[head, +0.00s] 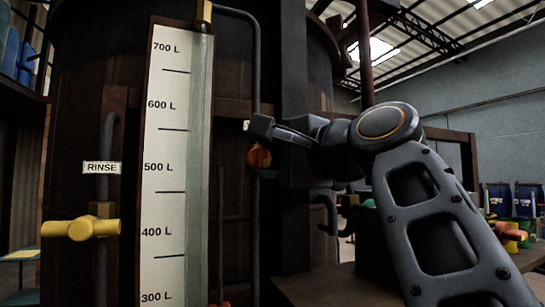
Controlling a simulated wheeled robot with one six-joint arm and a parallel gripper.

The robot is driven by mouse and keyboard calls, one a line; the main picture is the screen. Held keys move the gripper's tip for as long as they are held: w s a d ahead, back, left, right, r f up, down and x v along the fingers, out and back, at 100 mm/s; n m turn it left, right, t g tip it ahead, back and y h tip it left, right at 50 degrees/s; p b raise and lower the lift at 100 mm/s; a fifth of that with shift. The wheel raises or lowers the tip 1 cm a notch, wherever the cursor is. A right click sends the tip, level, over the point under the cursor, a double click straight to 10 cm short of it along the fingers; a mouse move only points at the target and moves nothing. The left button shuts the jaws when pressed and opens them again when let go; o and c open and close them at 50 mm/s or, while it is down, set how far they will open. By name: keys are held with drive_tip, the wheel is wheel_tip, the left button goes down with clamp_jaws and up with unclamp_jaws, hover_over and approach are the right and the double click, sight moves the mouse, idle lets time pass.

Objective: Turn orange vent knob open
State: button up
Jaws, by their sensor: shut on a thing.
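The orange vent knob (259,158) is on the dark pipe beside the vat, right of the level scale. My gripper (262,135) reaches in from the right and is shut on the knob. The gripper's dark fingers hide the knob's upper part, and its lower part shows beneath them. Which way the knob is turned cannot be told.
A white level scale (165,150) with a sight tube stands left of the knob. A yellow valve handle (80,228) sits under a RINSE label (102,168) at the left. Dark pipework and the vat wall (105,60) are close around my gripper. Blue bins (498,199) stand far right.

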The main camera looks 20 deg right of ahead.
idle(0.4)
drive_tip(key=o, duration=0.9)
drive_tip(key=shift+s, duration=0.1)
drive_tip(key=shift+b+v, duration=1.1)
drive_tip(key=shift+v, duration=5.75)
